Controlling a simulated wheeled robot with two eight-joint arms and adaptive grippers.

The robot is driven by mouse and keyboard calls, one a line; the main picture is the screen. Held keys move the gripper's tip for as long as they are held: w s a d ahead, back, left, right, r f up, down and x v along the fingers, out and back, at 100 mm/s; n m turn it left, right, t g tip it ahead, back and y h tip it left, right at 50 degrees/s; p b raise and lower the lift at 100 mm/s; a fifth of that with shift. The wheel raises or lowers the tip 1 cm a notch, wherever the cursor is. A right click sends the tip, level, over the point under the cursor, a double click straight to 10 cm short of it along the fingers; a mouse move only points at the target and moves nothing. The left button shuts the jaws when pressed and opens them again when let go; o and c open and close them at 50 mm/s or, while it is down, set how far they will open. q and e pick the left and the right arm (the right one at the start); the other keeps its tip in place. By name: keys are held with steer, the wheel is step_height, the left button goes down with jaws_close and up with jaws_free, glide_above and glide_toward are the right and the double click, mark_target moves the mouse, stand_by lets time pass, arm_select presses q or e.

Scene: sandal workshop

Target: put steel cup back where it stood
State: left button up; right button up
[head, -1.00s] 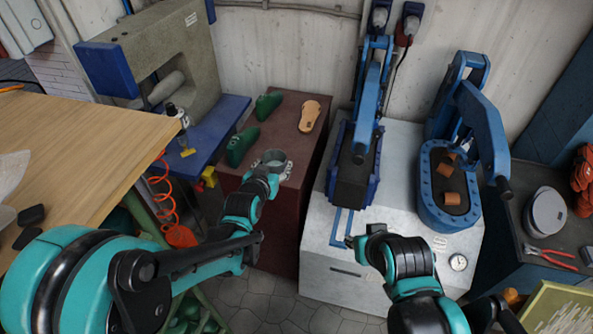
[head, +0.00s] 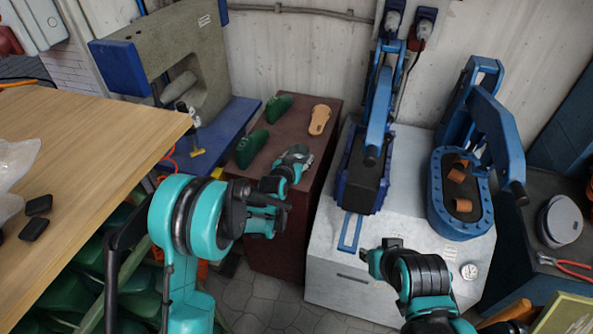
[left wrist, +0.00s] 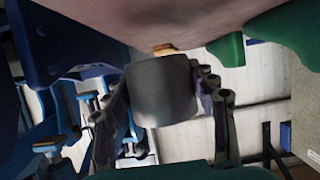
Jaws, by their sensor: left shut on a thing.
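The steel cup (left wrist: 162,92) is a plain grey cylinder in the middle of the left wrist view, with a gripper finger on each side of it. My left gripper (head: 298,157) is shut on it. In the head view the gripper is over the right part of the dark red cabinet top (head: 283,135), and the cup is mostly hidden by it. I cannot tell whether the cup touches the top. My right gripper (head: 372,262) is low in front of the grey press cabinet (head: 350,275); its fingers are too small to read.
Two green shoe lasts (head: 252,147) and a tan sole (head: 320,120) lie on the cabinet top behind the left gripper. A blue press (head: 365,165) stands close on the right. A wooden table (head: 90,140) is at the left.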

arm_select(q)
steer(key=shift+w+a+f, duration=0.15)
steer(key=shift+a+f, duration=0.25)
step_height(320, 180, down, 4)
steer(key=shift+r+b, duration=0.1)
steer(key=shift+b, duration=0.95)
steer(key=shift+r, duration=0.1)
steer(key=o, duration=0.8)
steer(key=shift+f, duration=0.2)
steer(key=o, duration=0.5)
steer(key=shift+c, duration=0.2)
steer(key=shift+r, duration=0.15)
